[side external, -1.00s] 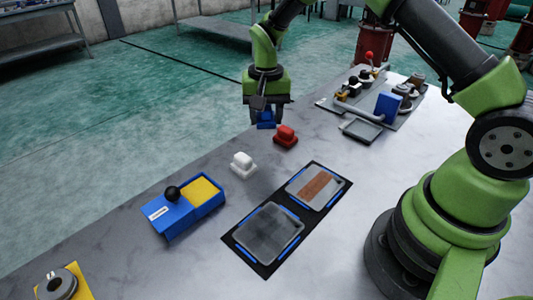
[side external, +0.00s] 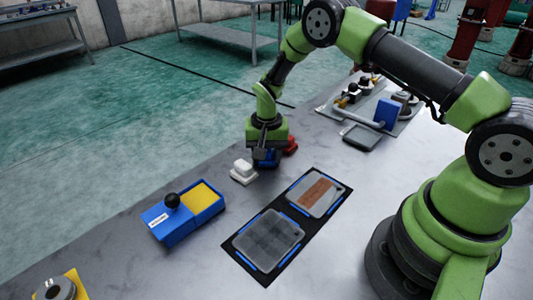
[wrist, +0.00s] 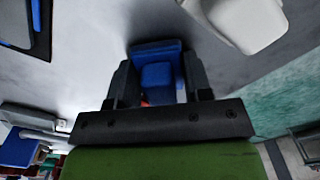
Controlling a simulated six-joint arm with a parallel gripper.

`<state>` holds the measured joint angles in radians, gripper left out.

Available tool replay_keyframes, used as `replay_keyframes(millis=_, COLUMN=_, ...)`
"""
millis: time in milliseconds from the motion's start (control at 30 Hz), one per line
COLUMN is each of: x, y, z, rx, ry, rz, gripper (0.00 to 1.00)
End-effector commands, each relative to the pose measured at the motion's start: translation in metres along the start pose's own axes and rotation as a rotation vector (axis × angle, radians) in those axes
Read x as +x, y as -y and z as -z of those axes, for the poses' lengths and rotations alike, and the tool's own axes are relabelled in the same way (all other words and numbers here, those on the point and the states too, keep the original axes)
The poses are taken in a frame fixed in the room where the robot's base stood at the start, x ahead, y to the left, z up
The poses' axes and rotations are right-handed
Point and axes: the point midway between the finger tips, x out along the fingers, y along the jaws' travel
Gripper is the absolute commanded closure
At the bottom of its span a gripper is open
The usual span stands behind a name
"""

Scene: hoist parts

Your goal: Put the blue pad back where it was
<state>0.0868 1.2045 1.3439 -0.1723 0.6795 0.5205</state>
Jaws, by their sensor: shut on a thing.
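My gripper (side external: 266,156) is shut on the blue pad (side external: 264,156), low over the table between the white pad (side external: 243,171) and the red pad (side external: 291,145). In the wrist view the blue pad (wrist: 158,78) sits between the two dark fingers of my gripper (wrist: 158,85). A dark shadow lies close by it on the table; I cannot tell whether it touches the surface. The white pad also shows at the upper right of the wrist view (wrist: 240,20). The red pad is partly hidden behind my gripper.
A blue box with a yellow section (side external: 183,213) and a black knob stands to the left. A black mat (side external: 270,262) with two grey plates lies in front. A grey tray (side external: 328,107) with several parts stands at the back right. Bare table lies between the pads and mat.

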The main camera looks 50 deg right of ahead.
Motion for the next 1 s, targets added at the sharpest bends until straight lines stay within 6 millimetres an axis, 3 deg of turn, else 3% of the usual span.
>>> replay_keyframes(millis=67, x=0.003, y=0.0, z=0.0, rx=0.0, ry=0.001, rz=0.0, gripper=0.8)
replay_keyframes(millis=100, x=0.002, y=0.0, z=0.0, rx=0.0, ry=0.0, rz=0.0, gripper=0.45)
replay_keyframes(millis=200, x=0.002, y=0.0, z=0.0, rx=0.0, ry=0.0, rz=0.0, gripper=0.29)
replay_keyframes(millis=533, x=-0.008, y=0.0, z=0.001, rx=0.0, ry=-0.002, rz=0.001, gripper=0.29)
replay_keyframes(millis=1000, x=-0.102, y=0.001, z=0.001, rx=0.001, ry=-0.003, rz=0.0, gripper=0.29)
